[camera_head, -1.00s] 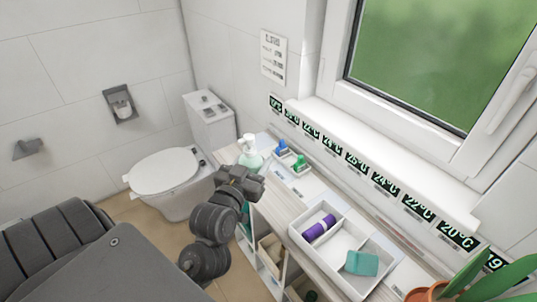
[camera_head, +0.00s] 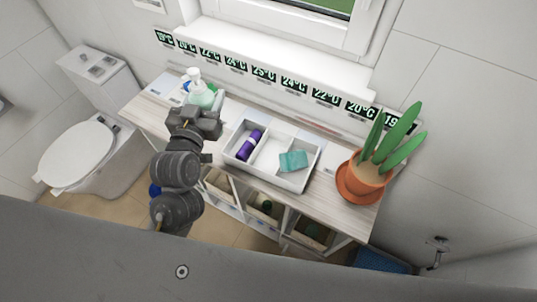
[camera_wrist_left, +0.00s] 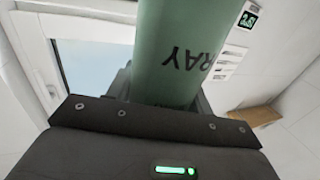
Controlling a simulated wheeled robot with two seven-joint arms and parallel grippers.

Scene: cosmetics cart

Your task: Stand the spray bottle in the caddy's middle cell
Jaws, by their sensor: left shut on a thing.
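The spray bottle (camera_head: 200,90) is pale green with a white top and shows upright in the head view, above the left part of the cart top. My left gripper (camera_head: 205,115) is shut on it; in the left wrist view the green bottle (camera_wrist_left: 180,50) with the letters "RAY" stands between the fingers. The white caddy (camera_head: 265,178) is to the right of the gripper, on the cart top. Its left cell holds a purple bottle (camera_head: 249,145), its middle cell (camera_head: 268,156) is empty, and its right cell holds a teal item (camera_head: 293,161). My right gripper is not in view.
A potted plant (camera_head: 368,175) in a terracotta pot stands at the cart's right end. A row of temperature displays (camera_head: 264,76) runs along the ledge behind. Bins sit below the top. A toilet (camera_head: 75,155) is at the left.

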